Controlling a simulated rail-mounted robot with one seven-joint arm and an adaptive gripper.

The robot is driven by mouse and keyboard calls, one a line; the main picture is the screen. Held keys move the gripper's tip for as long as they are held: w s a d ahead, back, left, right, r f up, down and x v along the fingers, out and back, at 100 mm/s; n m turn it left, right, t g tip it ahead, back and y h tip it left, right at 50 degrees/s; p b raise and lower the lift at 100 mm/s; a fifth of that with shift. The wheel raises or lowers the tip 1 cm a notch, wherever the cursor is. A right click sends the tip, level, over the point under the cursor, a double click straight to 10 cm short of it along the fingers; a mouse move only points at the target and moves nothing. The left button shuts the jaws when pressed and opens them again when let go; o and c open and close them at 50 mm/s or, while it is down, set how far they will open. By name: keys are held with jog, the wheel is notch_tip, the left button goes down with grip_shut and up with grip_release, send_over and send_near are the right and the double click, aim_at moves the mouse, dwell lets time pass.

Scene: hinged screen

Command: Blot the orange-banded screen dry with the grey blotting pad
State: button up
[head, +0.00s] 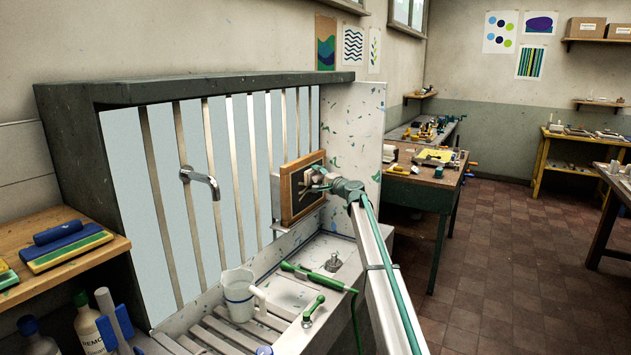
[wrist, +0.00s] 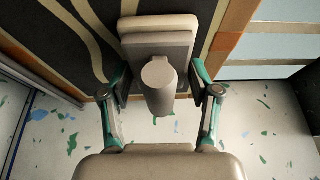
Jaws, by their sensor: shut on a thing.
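The screen (head: 287,200) stands upright on the sink's ledge near the right end of the back panel. It has a wooden frame and a dark face with pale curved stripes. In the wrist view its dark mesh (wrist: 70,45) fills the upper part, with an orange band (wrist: 227,45) on the frame. My gripper (wrist: 158,80) is shut on the grey blotting pad (wrist: 158,45), with its fingers either side of the pad's handle. The pad is at the screen's face; whether it touches is unclear. In the head view my gripper (head: 320,180) largely hides the pad.
A tap (head: 200,182) juts from the back panel. Squeegees (head: 68,245) lie on the left shelf above several bottles. The speckled side wall (head: 355,130) stands behind the screen.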

aim_at(307, 191)
jog(key=shift+s+a+f+b, duration=0.45)
jog(key=shift+s+a+b, duration=0.55)
jog(key=shift+s, duration=0.75)
jog(key=shift+s+a+f+b, duration=0.6)
jog(key=shift+s+b, duration=0.6)
jog(key=shift+s, duration=0.5)
jog(key=shift+s+a+f+b, duration=0.35)
jog(key=shift+s+a+b, duration=0.7)
jog(key=shift+s, duration=0.7)
jog(key=shift+s+a+f, duration=0.1)
jog(key=shift+s+a, duration=0.35)
jog(key=shift+s, duration=0.6)
jog(key=shift+s+a+r, duration=0.1)
jog(key=shift+s+a, duration=0.35)
jog(key=shift+s, duration=0.6)
jog(key=shift+s+a+f, duration=0.1)
jog(key=shift+s+a, duration=0.35)
jog(key=shift+s, duration=0.6)
jog(key=shift+f+b, duration=1.4)
jog(key=shift+b, duration=0.1)
jog(key=shift+w+d+b, duration=1)
jog(key=shift+w, duration=1.2)
jog(key=shift+w+d+b, duration=1)
jog(key=shift+w+d, duration=0.05)
jog(key=shift+w, duration=1.15)
jog(key=shift+w+d+b, duration=1)
jog(key=shift+w, duration=1.2)
